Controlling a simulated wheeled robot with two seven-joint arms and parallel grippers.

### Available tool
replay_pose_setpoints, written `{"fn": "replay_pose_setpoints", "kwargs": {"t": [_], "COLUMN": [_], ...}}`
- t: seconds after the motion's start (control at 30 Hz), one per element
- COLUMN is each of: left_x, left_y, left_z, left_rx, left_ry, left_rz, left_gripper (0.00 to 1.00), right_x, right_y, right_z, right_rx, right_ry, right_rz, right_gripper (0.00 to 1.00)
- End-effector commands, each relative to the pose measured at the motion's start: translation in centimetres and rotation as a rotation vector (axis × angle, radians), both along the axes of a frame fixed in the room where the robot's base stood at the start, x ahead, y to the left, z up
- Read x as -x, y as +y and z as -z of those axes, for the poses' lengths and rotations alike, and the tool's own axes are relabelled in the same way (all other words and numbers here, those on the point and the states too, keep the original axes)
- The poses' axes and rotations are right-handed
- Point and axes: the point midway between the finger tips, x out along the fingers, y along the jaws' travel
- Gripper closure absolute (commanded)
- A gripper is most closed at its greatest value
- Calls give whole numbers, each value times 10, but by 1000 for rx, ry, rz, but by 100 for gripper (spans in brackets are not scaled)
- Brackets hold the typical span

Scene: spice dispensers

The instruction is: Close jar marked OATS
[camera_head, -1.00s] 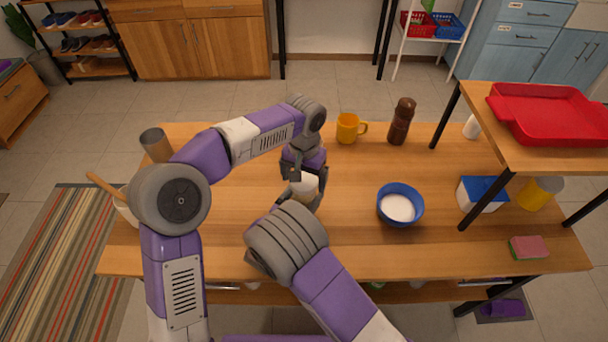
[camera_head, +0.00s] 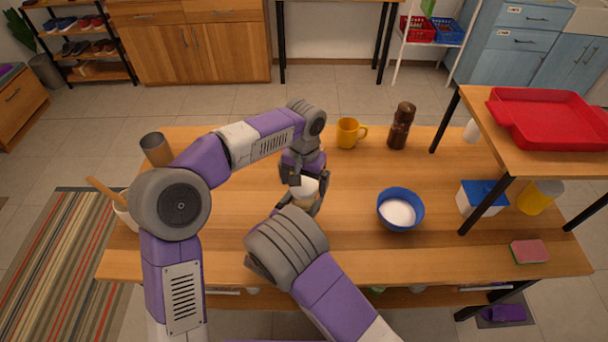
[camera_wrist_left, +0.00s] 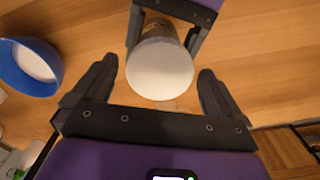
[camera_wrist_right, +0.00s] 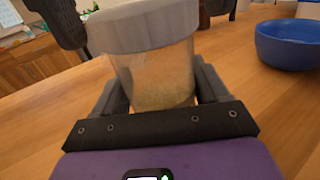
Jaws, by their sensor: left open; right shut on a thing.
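A clear jar with a pale white-grey lid (camera_head: 308,187) stands out over the table's middle. My right gripper is shut on the jar body (camera_wrist_right: 155,75), which holds pale grainy contents. The lid (camera_wrist_right: 145,25) sits on top of the jar in the right wrist view; whether it is fully seated I cannot tell. My left gripper (camera_wrist_left: 157,68) is open, its fingers on either side of the lid and apart from it in the left wrist view. My right gripper's fingers show beyond the lid there. No OATS marking is readable.
A blue bowl of white contents (camera_head: 400,208) stands right of the grippers. A yellow mug (camera_head: 349,133) and a brown shaker (camera_head: 401,126) stand behind. A raised shelf with a red tray (camera_head: 550,118) is at the right. The table between bowl and mug is clear.

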Motion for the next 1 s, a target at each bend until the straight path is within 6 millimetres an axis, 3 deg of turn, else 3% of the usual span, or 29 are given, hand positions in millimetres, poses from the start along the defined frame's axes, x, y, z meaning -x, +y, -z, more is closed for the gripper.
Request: {"fn": "replay_pose_setpoints", "kwargs": {"t": [0.17,0.53,0.73,1.0], "left_x": [0,0,0,0], "left_y": [-1,-1,0,0], "left_z": [-22,-98,-116,-119], "left_rx": [2,2,1,0], "left_ry": [-4,-3,-2,-1], "left_rz": [0,0,0,1], "left_gripper": [0,0,0,0], "right_x": [0,0,0,0], "right_y": [0,0,0,0], "right_z": [0,0,0,0], "right_rx": [0,0,0,0], "right_ry": [0,0,0,0], "right_rz": [0,0,0,0], "right_gripper": [100,100,100,100]}}
